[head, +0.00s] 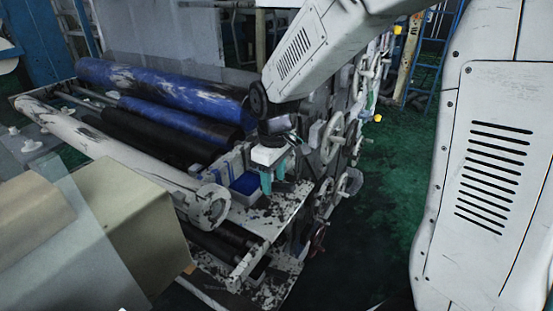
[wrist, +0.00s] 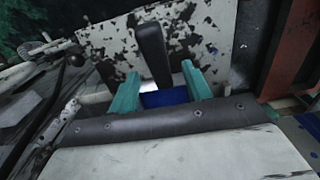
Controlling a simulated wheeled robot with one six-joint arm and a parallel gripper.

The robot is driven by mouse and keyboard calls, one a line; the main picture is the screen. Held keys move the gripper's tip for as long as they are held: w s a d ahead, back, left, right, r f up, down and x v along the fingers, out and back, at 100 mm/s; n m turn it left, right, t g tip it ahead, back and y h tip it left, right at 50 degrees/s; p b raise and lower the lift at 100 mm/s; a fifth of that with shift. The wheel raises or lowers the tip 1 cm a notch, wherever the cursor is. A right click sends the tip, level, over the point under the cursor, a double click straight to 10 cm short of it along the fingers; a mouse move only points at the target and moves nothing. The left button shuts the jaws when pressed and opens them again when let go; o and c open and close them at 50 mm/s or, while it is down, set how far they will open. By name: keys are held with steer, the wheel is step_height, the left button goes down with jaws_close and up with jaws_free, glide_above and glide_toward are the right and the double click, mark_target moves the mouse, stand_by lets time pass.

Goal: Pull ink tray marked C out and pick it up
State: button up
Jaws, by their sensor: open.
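A small pale tray with blue ink (head: 247,183) sits at the near right end of the rollers in the head view. No letter C is readable on it. My gripper (head: 272,178) has two teal fingers pointing down, just right of the tray. In the wrist view the fingers of my gripper (wrist: 161,88) are spread apart, with blue ink (wrist: 165,98) showing between them. A dark upright bar (wrist: 152,50) also shows between them; I cannot tell whether it belongs to the tray. I see no firm hold on anything.
A paint-chipped ledge (head: 275,213) lies below the gripper. White handwheels (head: 332,137) stand close on its right. Blue (head: 180,98) and black rollers lie to the left, with a pale roller (head: 120,155) in front. Green floor (head: 400,160) is open at right.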

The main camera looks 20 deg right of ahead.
mark_target(274, 184)
steer(key=shift+f, duration=2.05)
jaws_close()
